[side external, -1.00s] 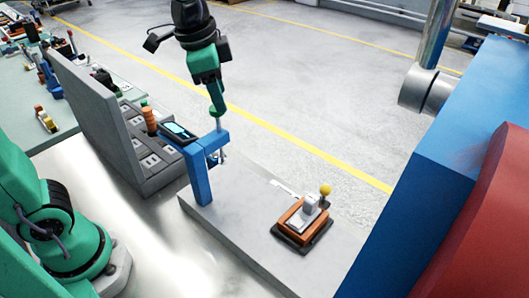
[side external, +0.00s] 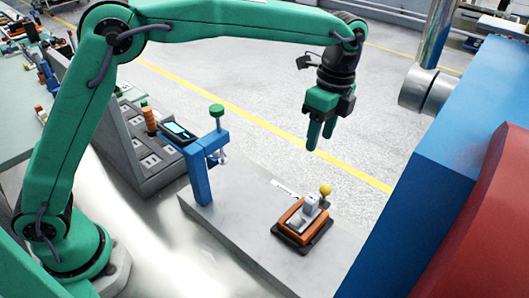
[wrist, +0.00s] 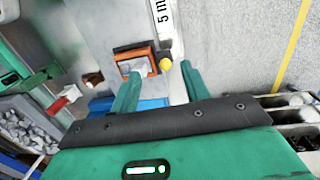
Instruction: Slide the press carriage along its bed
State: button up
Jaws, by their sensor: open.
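The carriage looks to be the orange block (side external: 302,215) with a white piece on top, sitting on a dark bed (side external: 290,246) on the grey slab. A yellow knob (side external: 325,190) stands at its far right side. In the wrist view the orange block (wrist: 118,56) and yellow knob (wrist: 166,64) lie beyond the fingers. My gripper (side external: 320,144) hangs above and beyond the carriage, fingers pointing down, open and empty. In the wrist view, the fingers (wrist: 161,78) are apart, with nothing between them.
A blue press frame (side external: 200,165) with a green knob (side external: 216,110) stands left of the carriage. A white marked strip (side external: 284,187) lies behind the carriage. A large blue block (side external: 440,150) rises at the right. The slab between frame and carriage is clear.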

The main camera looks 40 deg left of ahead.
aim_at(327, 185)
jog(key=d+f, duration=0.1)
jog(key=d+f+m, duration=0.1)
jog(key=d, duration=0.1)
jog(key=d+f+m, duration=0.1)
jog(key=f, duration=0.1)
jog(key=shift+w+d+g, duration=0.15)
jog(key=shift+w+g, duration=0.25)
jog(key=shift+s+a+f, duration=0.1)
jog(key=shift+s+f, duration=0.15)
jog(key=shift+f, duration=1)
jog(key=shift+s+a+f, duration=0.1)
jog(key=shift+s+f, duration=0.15)
jog(key=shift+f, duration=1.05)
jog(key=shift+s+f, duration=0.25)
jog(key=shift+f, duration=1)
grip_shut()
